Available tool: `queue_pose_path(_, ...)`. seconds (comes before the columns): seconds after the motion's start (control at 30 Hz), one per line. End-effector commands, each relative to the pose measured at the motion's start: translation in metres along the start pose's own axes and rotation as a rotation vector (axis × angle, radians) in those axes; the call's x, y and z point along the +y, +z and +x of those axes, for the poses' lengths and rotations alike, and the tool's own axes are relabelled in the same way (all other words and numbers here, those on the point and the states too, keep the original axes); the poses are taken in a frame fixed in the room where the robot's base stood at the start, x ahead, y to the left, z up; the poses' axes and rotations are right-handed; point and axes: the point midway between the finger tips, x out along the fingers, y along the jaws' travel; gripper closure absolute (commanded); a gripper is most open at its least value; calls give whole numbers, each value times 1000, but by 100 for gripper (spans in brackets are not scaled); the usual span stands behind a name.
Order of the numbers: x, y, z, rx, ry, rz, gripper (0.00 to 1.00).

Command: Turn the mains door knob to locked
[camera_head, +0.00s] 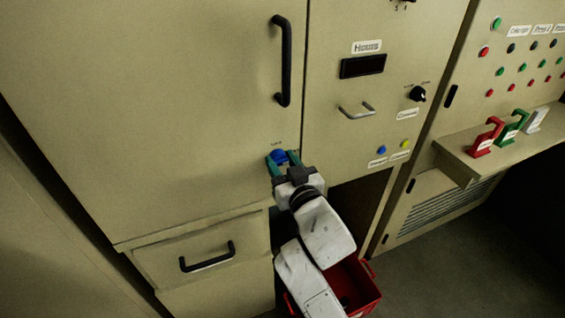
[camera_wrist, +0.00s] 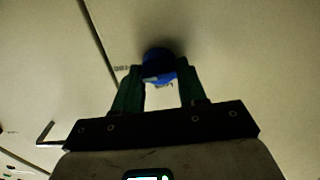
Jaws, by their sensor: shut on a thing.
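The mains door knob (camera_head: 278,156) is blue and sits low on the right side of a large beige cabinet door, under a small printed label. My gripper (camera_head: 282,163) is at the knob, with its green fingers on either side of it. In the wrist view the blue knob (camera_wrist: 158,65) is between the tips of the green fingers (camera_wrist: 160,82), and the fingers are shut on it. Printed words beside the knob are partly hidden, and I cannot read which position it points to.
A black vertical door handle (camera_head: 283,60) is above the knob. A drawer with a black handle (camera_head: 207,257) is below left. A panel with a metal handle (camera_head: 357,111) and black knob (camera_head: 418,94) is at right. A red crate (camera_head: 365,287) stands below my arm.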

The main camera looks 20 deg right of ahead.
Motion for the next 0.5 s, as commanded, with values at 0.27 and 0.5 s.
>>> queue_pose_path(0.27, -1, -1, 0, 0, -1, -149, 100)
queue_pose_path(0.5, -2, -2, 0, 0, -1, -366, 100)
